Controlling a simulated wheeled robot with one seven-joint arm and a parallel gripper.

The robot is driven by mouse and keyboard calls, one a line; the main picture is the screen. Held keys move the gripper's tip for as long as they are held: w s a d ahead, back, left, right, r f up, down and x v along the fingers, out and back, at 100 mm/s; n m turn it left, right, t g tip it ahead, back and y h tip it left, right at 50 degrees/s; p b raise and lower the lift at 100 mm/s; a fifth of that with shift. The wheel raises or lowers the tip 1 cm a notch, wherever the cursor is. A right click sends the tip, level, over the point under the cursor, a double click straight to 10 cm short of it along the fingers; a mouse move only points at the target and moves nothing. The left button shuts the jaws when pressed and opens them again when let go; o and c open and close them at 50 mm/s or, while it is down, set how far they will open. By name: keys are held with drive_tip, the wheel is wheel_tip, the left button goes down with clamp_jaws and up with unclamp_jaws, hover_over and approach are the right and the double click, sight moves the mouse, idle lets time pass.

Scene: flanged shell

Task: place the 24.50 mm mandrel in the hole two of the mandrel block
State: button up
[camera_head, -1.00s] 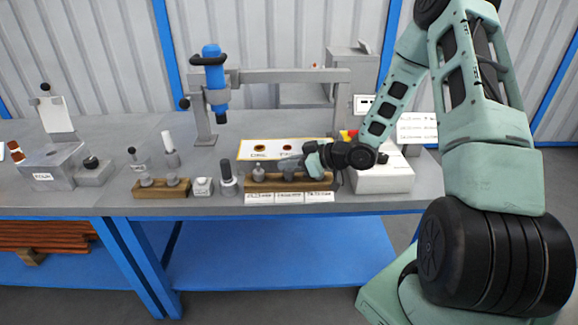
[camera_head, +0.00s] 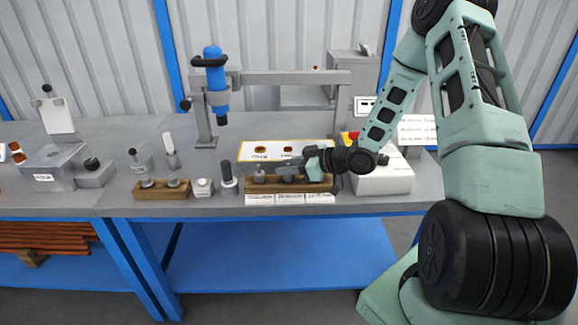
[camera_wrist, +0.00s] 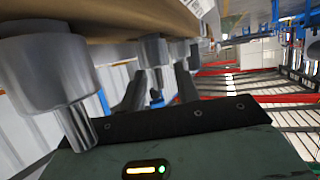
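My gripper (camera_head: 308,164) is low over the right end of a wooden block (camera_head: 262,186) on the grey bench. Grey metal mandrels stand in this block. The left one (camera_head: 259,174) is clear of my gripper; another (camera_head: 288,169) is close to the fingertips and partly covered. In the wrist view the block is at the top and mandrels point downward. A large mandrel (camera_wrist: 45,70) is near at left. A slimmer one (camera_wrist: 154,55) shows between my two dark fingers (camera_wrist: 157,90), which stand apart. Contact is not clear. Sizes and hole numbers cannot be read.
White label cards (camera_head: 290,199) line the block's front. A second wooden block (camera_head: 160,191) with two grey pieces stands left. A dark post (camera_head: 227,180) stands between them. A white box (camera_head: 385,180) is at right; a blue press (camera_head: 213,75) is behind.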

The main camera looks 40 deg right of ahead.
drive_tip(key=shift+s+f, duration=0.3)
drive_tip(key=shift+f, duration=0.15)
drive_tip(key=shift+r+p, duration=0.3)
drive_tip(key=r+v, duration=0.1)
drive_tip(key=v, duration=1.1)
drive_tip(key=w+a+g+h, duration=0.3)
drive_tip(key=w+a, duration=0.3)
drive_tip(key=a, duration=0.2)
drive_tip(key=s+a+r+g+h, duration=0.1)
drive_tip(key=s+a, duration=0.1)
drive_tip(key=a, duration=0.3)
drive_tip(key=s+a+r+g+h, duration=0.1)
drive_tip(key=s+a+r+g, duration=0.1)
drive_tip(key=a, duration=0.4)
drive_tip(key=s+a+r+g, duration=0.1)
drive_tip(key=s+a, duration=0.3)
drive_tip(key=s, duration=0.3)
drive_tip(key=s+a+r+g+h, duration=0.1)
drive_tip(key=s+a+r+g, duration=0.1)
drive_tip(key=s+a, duration=0.3)
drive_tip(key=s+a+r+g, duration=0.1)
drive_tip(key=s+a, duration=0.3)
drive_tip(key=s, duration=0.7)
drive_tip(key=shift+a+r+n+g+h, duration=0.2)
drive_tip(key=shift+n+g+h, duration=0.2)
drive_tip(key=shift+g, duration=0.3)
drive_tip(key=shift+r+p, duration=0.15)
drive_tip(key=shift+p, duration=0.15)
